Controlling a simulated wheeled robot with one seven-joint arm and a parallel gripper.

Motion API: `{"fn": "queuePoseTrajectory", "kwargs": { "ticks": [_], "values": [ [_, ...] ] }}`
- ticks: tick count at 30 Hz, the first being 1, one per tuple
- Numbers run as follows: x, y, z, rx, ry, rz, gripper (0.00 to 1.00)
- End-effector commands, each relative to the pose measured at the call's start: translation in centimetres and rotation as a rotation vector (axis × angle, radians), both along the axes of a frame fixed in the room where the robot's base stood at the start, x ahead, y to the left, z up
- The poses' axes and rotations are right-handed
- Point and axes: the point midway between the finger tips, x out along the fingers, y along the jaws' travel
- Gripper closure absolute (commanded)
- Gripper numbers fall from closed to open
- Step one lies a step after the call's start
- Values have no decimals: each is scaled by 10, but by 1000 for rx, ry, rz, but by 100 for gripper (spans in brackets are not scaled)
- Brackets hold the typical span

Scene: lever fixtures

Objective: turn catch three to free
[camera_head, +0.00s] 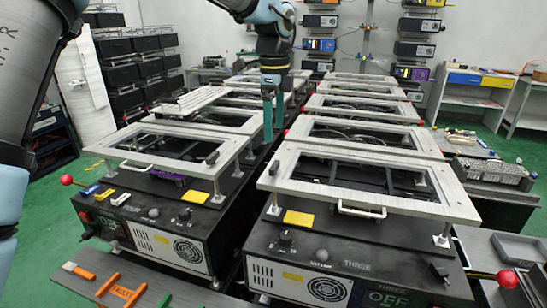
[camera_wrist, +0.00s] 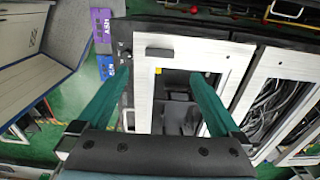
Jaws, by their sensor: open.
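My gripper (camera_head: 268,118) hangs above the gap between the two rows of machines in the head view. Its two green fingers are apart and empty in the wrist view (camera_wrist: 157,85). The near right machine (camera_head: 320,250) carries small lettering "THREE" and a larger "OFF". A small black piece (camera_head: 273,167) stands at the left of its pale frame, and a black knob (camera_head: 285,239) is on its front. I cannot tell which part is catch three. The gripper is well behind this machine's front and touches nothing visible. In the wrist view, a black bar (camera_wrist: 159,53) sits on a pale frame.
Pale raised frames (camera_head: 370,178) top both rows, with a narrow gap between. Red ball knobs stick out at the left (camera_head: 66,180) and right (camera_head: 507,278). Orange tools (camera_head: 125,291) lie on the front ledge. A white bench (camera_head: 475,85) stands at the back right.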

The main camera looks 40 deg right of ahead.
Motion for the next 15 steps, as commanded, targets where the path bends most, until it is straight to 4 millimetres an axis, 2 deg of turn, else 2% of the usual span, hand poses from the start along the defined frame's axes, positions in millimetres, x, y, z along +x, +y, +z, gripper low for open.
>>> {"fn": "queuePoseTrajectory", "kwargs": {
  "ticks": [15],
  "values": [
    [0,2,-85,3,2,4,0]
  ]
}}
